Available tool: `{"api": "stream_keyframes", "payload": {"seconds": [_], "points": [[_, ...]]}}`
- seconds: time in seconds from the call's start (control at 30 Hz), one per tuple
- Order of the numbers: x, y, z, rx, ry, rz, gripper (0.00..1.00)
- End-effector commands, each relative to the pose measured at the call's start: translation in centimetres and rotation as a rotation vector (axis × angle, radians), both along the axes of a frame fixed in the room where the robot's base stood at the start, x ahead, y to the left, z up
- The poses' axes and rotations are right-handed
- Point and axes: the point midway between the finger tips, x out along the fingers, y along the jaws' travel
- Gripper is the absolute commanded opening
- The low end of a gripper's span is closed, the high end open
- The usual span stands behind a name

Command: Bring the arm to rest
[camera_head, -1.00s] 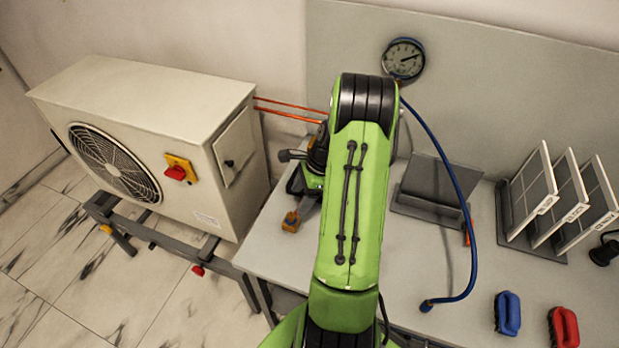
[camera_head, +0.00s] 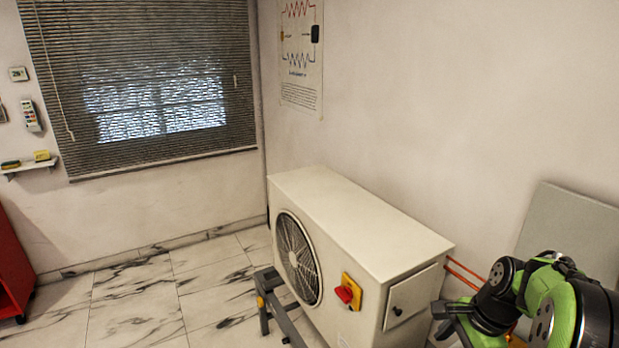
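My green and black arm (camera_head: 565,305) is folded at the lower right, cut off by the right and bottom edges. Its black wrist joints lead left to my gripper (camera_head: 452,322), low beside the right end of the outdoor unit in this view. The gripper's fingers are small and partly out of the frame, so I cannot tell whether they are open or shut. I see nothing clearly held in it.
A white outdoor unit (camera_head: 365,225) with a fan grille and a red-and-yellow switch (camera_head: 347,292) stands on a grey frame (camera_head: 272,300). Copper pipes (camera_head: 465,273) run from its right side. A grey panel (camera_head: 570,222) is behind the arm. Marble floor lies open at left, near a red cabinet (camera_head: 12,265).

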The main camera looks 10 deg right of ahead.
Motion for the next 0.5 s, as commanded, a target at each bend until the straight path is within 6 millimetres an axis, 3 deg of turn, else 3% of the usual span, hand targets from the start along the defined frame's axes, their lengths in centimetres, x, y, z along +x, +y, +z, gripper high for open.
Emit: {"api": "stream_keyframes", "payload": {"seconds": [0.03, 0.2, 0.33, 0.5], "points": [[-0.2, 3.2, 2.3, -0.074, -0.034, 0.157, 0.68], [-3.9, 12.0, 7.3, -0.312, -0.153, 0.699, 0.68], [-8.5, 16.6, 9.1, -0.480, -0.254, 1.088, 0.68], [-13.0, 18.8, 9.1, -0.633, -0.354, 1.427, 0.68]]}}
